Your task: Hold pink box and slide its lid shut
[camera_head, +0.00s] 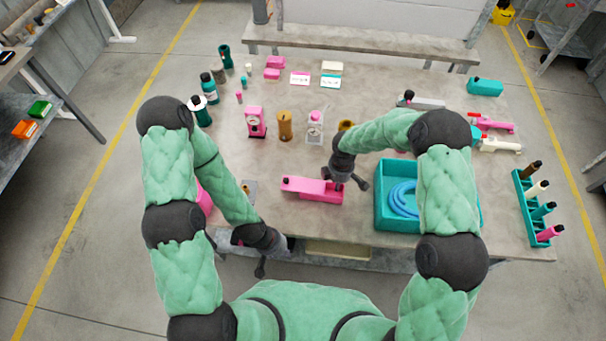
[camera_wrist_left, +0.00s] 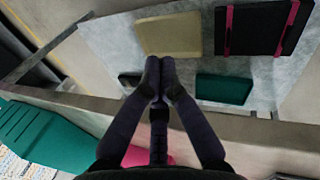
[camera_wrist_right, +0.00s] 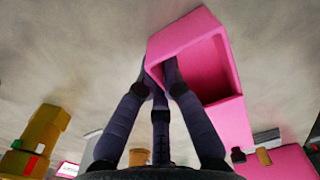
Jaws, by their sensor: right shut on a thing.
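The pink box (camera_head: 323,194) lies on the table in front of me. Its right part shows an open cavity, and the pink lid (camera_wrist_right: 232,122), with a small dark knob, covers the other part. My right gripper (camera_head: 340,183) is shut on the box; in the right wrist view (camera_wrist_right: 160,76) one finger reaches into the cavity and the other stays outside the wall. My left gripper (camera_head: 287,246) is low at the table's front edge, apart from the box. Its fingertips meet, empty, in the left wrist view (camera_wrist_left: 160,66).
A teal tray (camera_head: 380,222) with a coiled blue hose stands right of the box. Pink, brown and white containers (camera_head: 285,126) stand behind it.

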